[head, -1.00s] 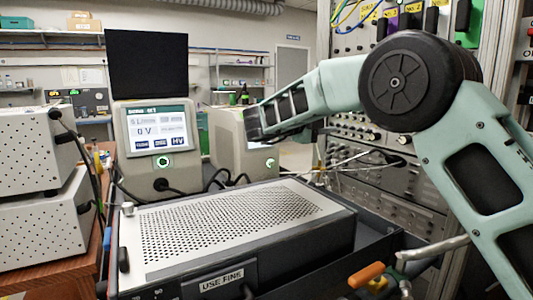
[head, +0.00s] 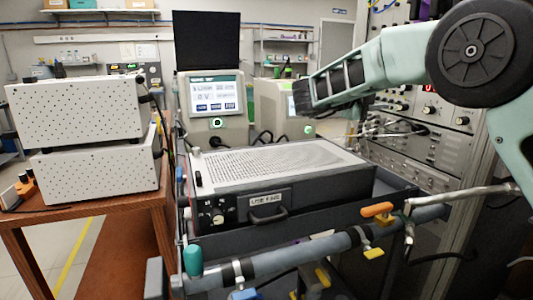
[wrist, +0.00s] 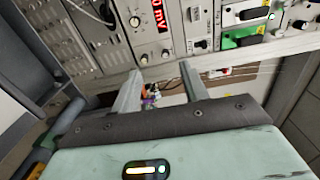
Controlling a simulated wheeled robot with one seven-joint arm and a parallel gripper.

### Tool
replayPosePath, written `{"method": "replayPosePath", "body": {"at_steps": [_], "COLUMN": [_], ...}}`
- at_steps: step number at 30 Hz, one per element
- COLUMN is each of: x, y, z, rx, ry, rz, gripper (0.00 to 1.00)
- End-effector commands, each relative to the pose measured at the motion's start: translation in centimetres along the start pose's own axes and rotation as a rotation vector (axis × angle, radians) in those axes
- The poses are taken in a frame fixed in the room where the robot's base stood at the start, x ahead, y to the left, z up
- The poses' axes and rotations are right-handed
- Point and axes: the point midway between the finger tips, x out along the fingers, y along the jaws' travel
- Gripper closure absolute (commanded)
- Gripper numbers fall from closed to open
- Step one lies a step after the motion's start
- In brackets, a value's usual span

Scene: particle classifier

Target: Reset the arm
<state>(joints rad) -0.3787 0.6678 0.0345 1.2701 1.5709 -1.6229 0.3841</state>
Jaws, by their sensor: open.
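My gripper (wrist: 158,80) shows in the wrist view with its two grey fingers apart and nothing between them. Past the fingers is a rack of instrument panels, seen tilted, with a red "mV" display (wrist: 160,14). In the head view my pale green arm (head: 385,62) reaches in from the right, bent at a large black joint. Its dark lower part hangs in front of the rack, above the right side of the perforated metal box (head: 270,160). The fingertips cannot be made out clearly in the head view.
A beige instrument with a lit screen (head: 213,95) stands behind the box. Two stacked white perforated units (head: 75,110) sit on a brown table at left. The instrument rack (head: 430,150) is close on the right. Pipes with an orange-handled valve (head: 377,210) cross in front.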

Motion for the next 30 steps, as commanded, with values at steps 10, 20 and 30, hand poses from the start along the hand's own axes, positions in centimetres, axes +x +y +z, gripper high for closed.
{"method": "replayPosePath", "body": {"at_steps": [10,20,30], "x": [-1.7,-7.7,-25.8], "y": [-0.8,-0.8,6.3], "z": [2.5,6.0,1.2], "rx": [-0.073,-0.253,-0.795], "ry": [-0.237,-0.68,-1.541], "rz": [-0.026,-0.086,-0.243], "gripper": [0.56,0.56,0.56]}}
